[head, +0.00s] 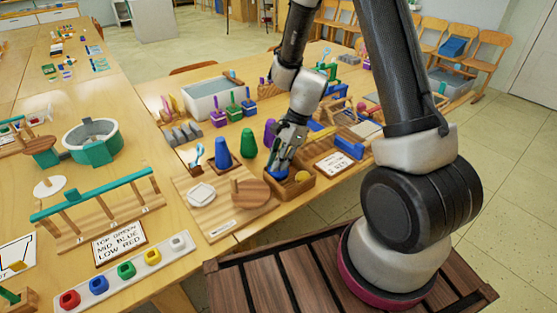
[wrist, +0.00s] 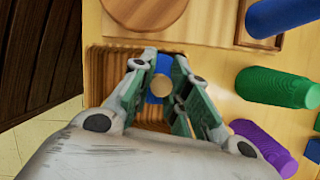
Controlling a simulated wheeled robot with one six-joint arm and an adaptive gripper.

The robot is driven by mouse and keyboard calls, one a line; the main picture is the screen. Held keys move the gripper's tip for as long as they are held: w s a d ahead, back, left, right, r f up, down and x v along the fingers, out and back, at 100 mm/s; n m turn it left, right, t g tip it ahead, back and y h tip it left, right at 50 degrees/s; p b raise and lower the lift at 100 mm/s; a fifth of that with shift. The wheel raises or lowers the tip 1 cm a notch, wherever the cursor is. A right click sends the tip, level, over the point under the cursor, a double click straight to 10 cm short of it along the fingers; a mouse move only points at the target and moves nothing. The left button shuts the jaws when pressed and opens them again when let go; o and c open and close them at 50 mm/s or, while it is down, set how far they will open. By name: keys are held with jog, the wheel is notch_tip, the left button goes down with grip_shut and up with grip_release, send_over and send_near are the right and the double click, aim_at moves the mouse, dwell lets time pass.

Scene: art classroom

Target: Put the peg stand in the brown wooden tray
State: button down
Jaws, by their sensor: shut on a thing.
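The peg stand (wrist: 152,98) has a blue base and a pale round peg top. In the wrist view the peg top sits between the fingers of my gripper (wrist: 161,90), which is shut on it. In the head view the blue base (head: 280,174) shows just below my gripper (head: 282,161), within the outline of the brown wooden tray (head: 299,196). The tray also shows in the wrist view (wrist: 103,70), under and around the fingers. I cannot tell whether the base touches the tray floor. My fingers hide part of the stand.
A yellow round thing (head: 302,177) lies in the tray's right part. A board with a wooden disc (head: 250,193) lies to the left. A blue cone (head: 222,155) and a green cone (head: 248,144) stand behind it. A sign (head: 332,162) is to the right.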

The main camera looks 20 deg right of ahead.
dwell(0.3)
jog(key=c, duration=1.3)
grip_release()
jog(key=v, duration=1.2)
